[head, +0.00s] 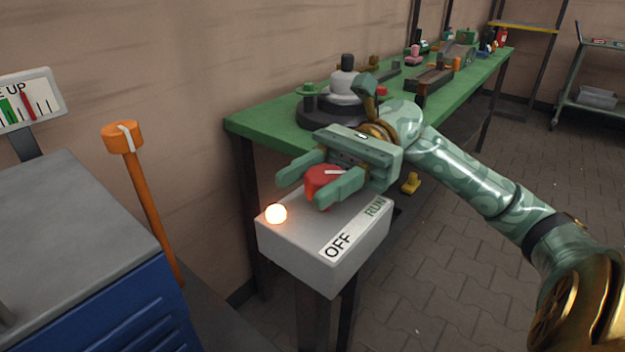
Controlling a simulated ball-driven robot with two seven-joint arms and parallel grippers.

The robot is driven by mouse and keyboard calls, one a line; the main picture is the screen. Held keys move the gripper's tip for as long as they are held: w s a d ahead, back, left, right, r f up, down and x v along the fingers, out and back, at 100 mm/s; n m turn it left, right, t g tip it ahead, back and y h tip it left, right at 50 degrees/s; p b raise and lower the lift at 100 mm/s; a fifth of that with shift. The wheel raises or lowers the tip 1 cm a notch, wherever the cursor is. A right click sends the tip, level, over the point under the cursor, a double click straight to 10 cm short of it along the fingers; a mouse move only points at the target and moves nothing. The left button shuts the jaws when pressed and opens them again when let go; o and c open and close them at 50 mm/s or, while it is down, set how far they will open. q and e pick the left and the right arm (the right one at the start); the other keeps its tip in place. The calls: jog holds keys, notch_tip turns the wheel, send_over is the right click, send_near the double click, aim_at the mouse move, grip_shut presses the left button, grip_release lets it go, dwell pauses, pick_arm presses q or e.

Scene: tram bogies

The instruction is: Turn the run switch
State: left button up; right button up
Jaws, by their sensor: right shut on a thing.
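The run switch is a red knob (317,184) with a white mark on top, set on a pale grey box (292,243). My right gripper (302,192) is shut on the red knob, one finger on either side. The white mark lies close to my gripper's palm and points to the right in the picture. A label strip on the box reads OFF (338,245) at the near end and RUN (375,208) at the far end. A round lamp (276,213) on the box glows warm orange-white. My left gripper is out of view.
A green workbench (265,124) with several parts stands behind the box. An orange post (150,205) and a blue cabinet (130,325) with a grey top are at left. A gauge sign (30,100) stands above the cabinet. The paved floor at right is mostly clear.

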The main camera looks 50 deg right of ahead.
jog(key=o, duration=1)
jog(key=shift+d, duration=0.15)
jog(key=shift+d, duration=0.3)
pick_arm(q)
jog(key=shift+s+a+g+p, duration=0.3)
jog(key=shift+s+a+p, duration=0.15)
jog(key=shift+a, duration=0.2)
pick_arm(e)
jog(key=d, duration=1.5)
jog(key=shift+w+d, duration=0.1)
jog(key=shift+d, duration=0.2)
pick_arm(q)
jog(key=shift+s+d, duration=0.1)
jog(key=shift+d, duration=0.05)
